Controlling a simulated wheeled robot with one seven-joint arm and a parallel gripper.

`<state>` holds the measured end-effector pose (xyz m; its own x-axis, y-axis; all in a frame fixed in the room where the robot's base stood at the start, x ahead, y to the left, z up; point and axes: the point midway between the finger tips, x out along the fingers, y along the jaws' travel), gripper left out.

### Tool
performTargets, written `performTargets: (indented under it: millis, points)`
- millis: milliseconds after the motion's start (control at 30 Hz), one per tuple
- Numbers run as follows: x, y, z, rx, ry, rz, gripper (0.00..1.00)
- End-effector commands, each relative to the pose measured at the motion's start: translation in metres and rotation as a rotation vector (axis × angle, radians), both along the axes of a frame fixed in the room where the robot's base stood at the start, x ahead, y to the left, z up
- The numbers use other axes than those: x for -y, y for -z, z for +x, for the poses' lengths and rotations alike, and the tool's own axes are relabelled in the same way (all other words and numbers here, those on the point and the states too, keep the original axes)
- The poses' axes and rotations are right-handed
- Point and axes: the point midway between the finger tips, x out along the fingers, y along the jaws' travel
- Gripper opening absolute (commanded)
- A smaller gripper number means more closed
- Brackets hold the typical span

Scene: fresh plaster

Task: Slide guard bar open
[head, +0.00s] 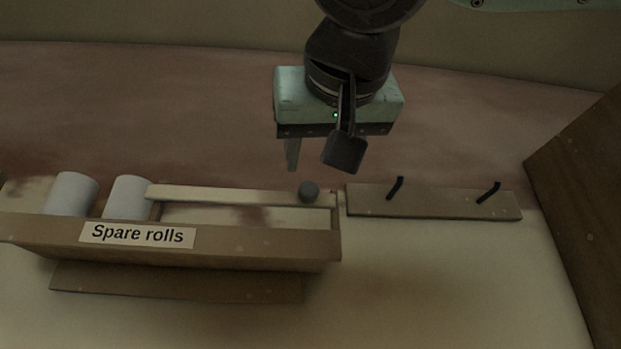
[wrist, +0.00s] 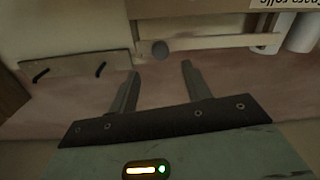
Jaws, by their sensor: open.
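The guard bar (head: 235,195) is a pale wooden rail across the open top of the wooden box labelled "Spare rolls". Its dark round knob (head: 309,191) is near its right end. In the wrist view the bar (wrist: 225,42) runs to the right of the knob (wrist: 160,49). My gripper (head: 318,162) is above and behind the knob in the head view, open and empty. In the wrist view the knob is ahead of the gap between my fingertips (wrist: 159,67), apart from both fingers.
Two white rolls (head: 70,193) (head: 128,197) stand at the box's left end. The box front (head: 250,243) carries the label. A board with two black hooks (head: 440,203) is to the right. A brown wooden panel (head: 583,190) stands at far right.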

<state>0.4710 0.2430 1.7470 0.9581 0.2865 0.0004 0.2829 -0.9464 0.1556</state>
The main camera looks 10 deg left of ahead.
Motion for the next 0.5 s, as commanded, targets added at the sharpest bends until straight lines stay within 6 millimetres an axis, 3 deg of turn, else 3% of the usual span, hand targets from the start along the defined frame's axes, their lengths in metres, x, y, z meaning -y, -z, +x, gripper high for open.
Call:
performTargets:
  millis: [200,500]
  points:
    - [-0.013,-0.004,0.042,-0.001,0.001,-0.003,0.48]
    - [-0.023,-0.001,0.075,-0.001,0.0,-0.001,0.48]
